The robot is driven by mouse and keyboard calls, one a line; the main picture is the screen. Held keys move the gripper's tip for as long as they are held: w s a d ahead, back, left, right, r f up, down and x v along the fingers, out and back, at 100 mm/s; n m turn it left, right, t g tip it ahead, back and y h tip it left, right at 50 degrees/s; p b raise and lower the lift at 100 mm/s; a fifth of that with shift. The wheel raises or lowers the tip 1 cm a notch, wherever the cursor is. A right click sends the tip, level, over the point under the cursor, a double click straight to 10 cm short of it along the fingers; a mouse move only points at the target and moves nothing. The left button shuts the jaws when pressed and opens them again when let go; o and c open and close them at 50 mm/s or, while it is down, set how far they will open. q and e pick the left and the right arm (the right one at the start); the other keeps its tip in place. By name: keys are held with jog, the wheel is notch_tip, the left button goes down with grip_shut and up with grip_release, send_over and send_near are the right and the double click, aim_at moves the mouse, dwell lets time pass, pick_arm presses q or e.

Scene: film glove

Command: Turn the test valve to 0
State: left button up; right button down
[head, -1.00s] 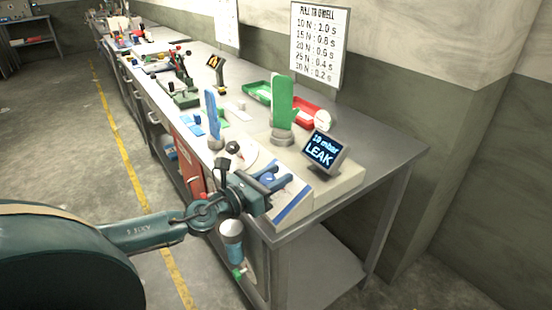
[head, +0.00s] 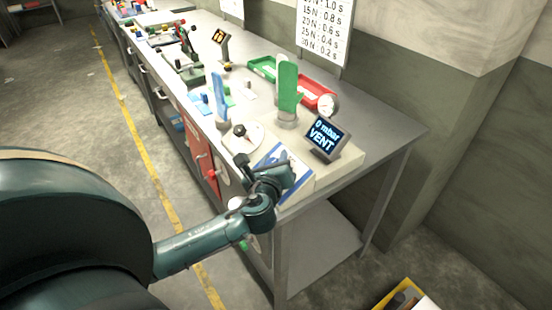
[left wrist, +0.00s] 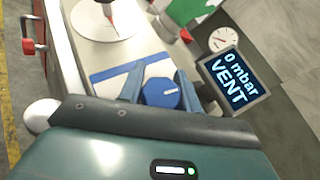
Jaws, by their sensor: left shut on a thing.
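The test valve is a round blue knob (left wrist: 161,93) on a white panel with a blue stripe, at the bench's near end. In the left wrist view the two fingers of my left gripper (left wrist: 160,82) stand on either side of the knob and are shut on it. In the head view my left gripper (head: 284,180) is over the same panel and hides most of the knob. A small white mark shows on the knob; no scale is readable. The tilted display (head: 324,138) reads "0 mbar VENT"; it also shows in the left wrist view (left wrist: 233,78). My right gripper is not in view.
A green glove form (head: 288,88) and a blue one (head: 220,97) stand upright behind the panel. A round gauge (head: 328,105) stands beside a red tray (head: 312,91). A white dial (head: 243,138) with a dark handle is left of the panel. A yellow-edged box (head: 399,293) is at lower right.

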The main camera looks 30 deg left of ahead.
pick_arm(q)
jog(key=shift+a+n+g+y, duration=0.1)
jog(key=shift+n+g+y, duration=0.6)
jog(key=shift+n, duration=0.2)
jog(key=shift+a, duration=0.1)
jog(key=o, duration=1)
jog(key=shift+c, duration=0.2)
jog(key=shift+s, duration=0.1)
jog(key=b+v, duration=0.1)
jog(key=v, duration=1.2)
